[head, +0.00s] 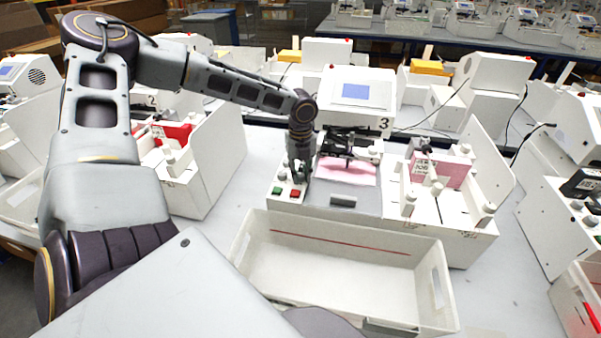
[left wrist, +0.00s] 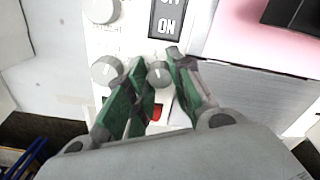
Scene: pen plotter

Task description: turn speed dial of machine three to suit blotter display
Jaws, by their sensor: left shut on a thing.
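Machine three (head: 330,125), white and marked 3, stands in the middle of the head view. Its screen (head: 355,91) is blue, with no readable text. A pink sheet (head: 346,172) lies on its bed. My left gripper (head: 298,172) reaches down to the control panel at the machine's left. In the left wrist view its green fingers (left wrist: 160,80) are on either side of a small grey dial (left wrist: 158,72), shut on it. The dial's label is hidden or unreadable. Another grey knob (left wrist: 105,70) is just left of the fingers. My right gripper is out of view.
A larger knob (left wrist: 100,9) and a black ON switch (left wrist: 167,18) are close by. Green (head: 277,189) and red (head: 295,193) buttons lie below the gripper. An empty white tray (head: 345,229) stands in front. Similar machines flank machine three.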

